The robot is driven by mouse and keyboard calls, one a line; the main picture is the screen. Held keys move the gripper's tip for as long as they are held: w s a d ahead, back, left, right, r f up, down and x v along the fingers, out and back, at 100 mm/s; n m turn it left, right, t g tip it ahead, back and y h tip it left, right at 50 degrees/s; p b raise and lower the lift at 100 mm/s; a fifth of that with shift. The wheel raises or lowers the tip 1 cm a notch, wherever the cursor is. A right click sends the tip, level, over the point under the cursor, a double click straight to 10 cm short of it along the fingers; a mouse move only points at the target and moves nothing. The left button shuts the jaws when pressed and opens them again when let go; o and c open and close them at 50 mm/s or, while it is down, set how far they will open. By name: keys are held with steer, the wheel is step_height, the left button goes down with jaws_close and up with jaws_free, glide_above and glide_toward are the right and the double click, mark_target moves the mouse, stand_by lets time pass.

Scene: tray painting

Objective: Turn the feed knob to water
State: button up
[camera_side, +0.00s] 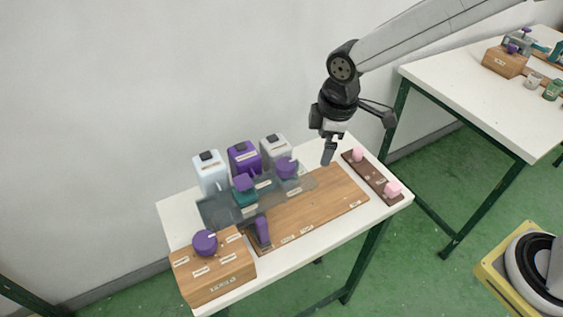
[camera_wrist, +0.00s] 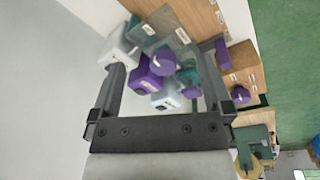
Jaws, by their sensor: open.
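A purple knob (camera_side: 204,243) sits on top of a wooden box (camera_side: 215,274) at the table's front left, with small white labels around it. The label text is too small to read, so I cannot tell the knob's setting. In the wrist view the purple knob (camera_wrist: 240,95) shows at the right, by the right finger. My gripper (camera_side: 328,154) hangs above the back right of the table, well away from the box and touching nothing. In the wrist view my gripper (camera_wrist: 160,62) has its fingers wide apart, with nothing held between them.
White, purple (camera_side: 243,158) and grey containers stand along the back. Two more purple knobs, one the left knob (camera_side: 243,182), sit by a translucent plate (camera_side: 222,209). A wooden board (camera_side: 320,205) has a purple handle (camera_side: 262,230) at its left. A dark strip (camera_side: 372,178) holds pink pieces.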

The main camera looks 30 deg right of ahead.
steer(key=w+a+n, duration=0.1)
steer(key=a+n, duration=0.6)
steer(key=a, duration=0.6)
steer(key=n+g, duration=0.1)
steer(key=n, duration=0.7)
glide_above(204, 239)
steer(key=shift+a+f+h, duration=0.1)
steer(key=shift+f+h, duration=0.2)
steer(key=shift+f, duration=4.05)
steer(key=c, duration=1.3)
